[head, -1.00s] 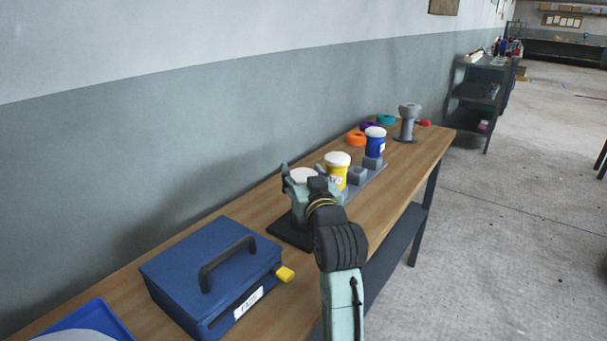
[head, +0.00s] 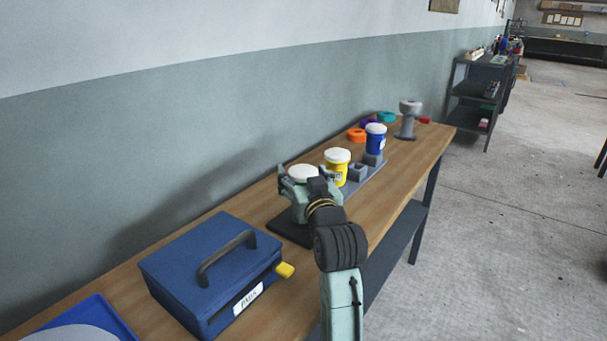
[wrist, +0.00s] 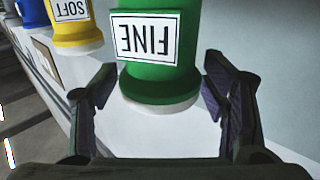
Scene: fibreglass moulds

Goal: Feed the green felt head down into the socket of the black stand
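The green felt head (wrist: 160,80), labelled FINE, fills the middle of the wrist view. That view is upside down, with the white felt pad at the lower end of the head. In the head view only its white top (head: 303,173) shows clearly, above my gripper. My gripper (head: 301,186) is open, one finger on each side of the head; it also shows in the wrist view (wrist: 160,85). A gap shows by the left finger. The black stand (head: 290,230) shows as a dark base below. Its socket is hidden, so I cannot tell how deep the head sits.
The yellow head (head: 336,175) and blue head (head: 376,140) stand on a grey rack (head: 380,172), an empty block between them. A blue case (head: 205,265) sits at the front left. Coloured rings, one of them orange (head: 356,135), and a grey pedestal (head: 408,122) stand farther back.

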